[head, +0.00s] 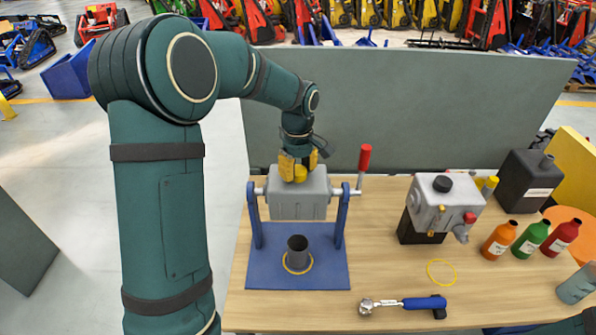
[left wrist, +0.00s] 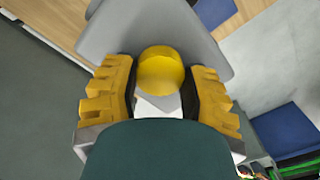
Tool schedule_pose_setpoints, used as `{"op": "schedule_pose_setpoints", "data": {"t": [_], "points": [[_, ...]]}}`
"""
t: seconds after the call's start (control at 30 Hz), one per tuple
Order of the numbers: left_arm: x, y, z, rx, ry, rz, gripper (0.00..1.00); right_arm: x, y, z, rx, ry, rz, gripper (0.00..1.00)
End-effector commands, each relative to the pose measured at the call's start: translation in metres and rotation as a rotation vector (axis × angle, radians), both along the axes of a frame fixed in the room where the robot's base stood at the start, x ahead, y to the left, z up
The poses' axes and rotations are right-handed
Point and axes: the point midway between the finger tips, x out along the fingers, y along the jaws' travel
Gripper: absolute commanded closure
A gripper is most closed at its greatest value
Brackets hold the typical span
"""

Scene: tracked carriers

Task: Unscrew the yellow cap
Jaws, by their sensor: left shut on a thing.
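The yellow cap (head: 300,173) sits on top of a grey tank (head: 297,205), which hangs between blue uprights on a blue stand (head: 265,268). My left gripper (head: 298,164) comes down on the cap from above, its yellow fingers on either side of it. In the left wrist view the round cap (left wrist: 161,71) lies between the two fingers of my left gripper (left wrist: 163,88), with the grey tank (left wrist: 110,30) beneath. The gripper is shut on the cap; the exact contact is partly hidden. My right gripper is not in view.
A red-handled crank (head: 364,160) rises right of the tank. A dark cup (head: 298,252) stands below it. Right are a grey unit (head: 445,205), several bottles (head: 530,238) and a black canister (head: 528,180). A blue-handled wrench (head: 405,303) lies in front. A grey panel (head: 420,100) stands behind.

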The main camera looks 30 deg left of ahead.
Motion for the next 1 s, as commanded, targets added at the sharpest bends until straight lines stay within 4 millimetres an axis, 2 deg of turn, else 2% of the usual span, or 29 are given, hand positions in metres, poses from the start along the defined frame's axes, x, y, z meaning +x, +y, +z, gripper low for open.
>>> {"op": "schedule_pose_setpoints", "data": {"t": [0.23,0.33,0.8,1.0], "points": [[-0.001,0.000,-0.002,0.000,0.004,0.002,0.79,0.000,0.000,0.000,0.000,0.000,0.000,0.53],[-0.001,-0.001,-0.001,0.000,0.005,0.053,0.79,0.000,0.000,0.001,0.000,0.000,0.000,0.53],[-0.001,-0.001,0.001,0.002,0.006,0.708,0.79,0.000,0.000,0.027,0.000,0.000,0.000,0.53],[-0.001,0.000,-0.001,0.002,0.005,0.849,0.79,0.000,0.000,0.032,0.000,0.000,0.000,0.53]]}}
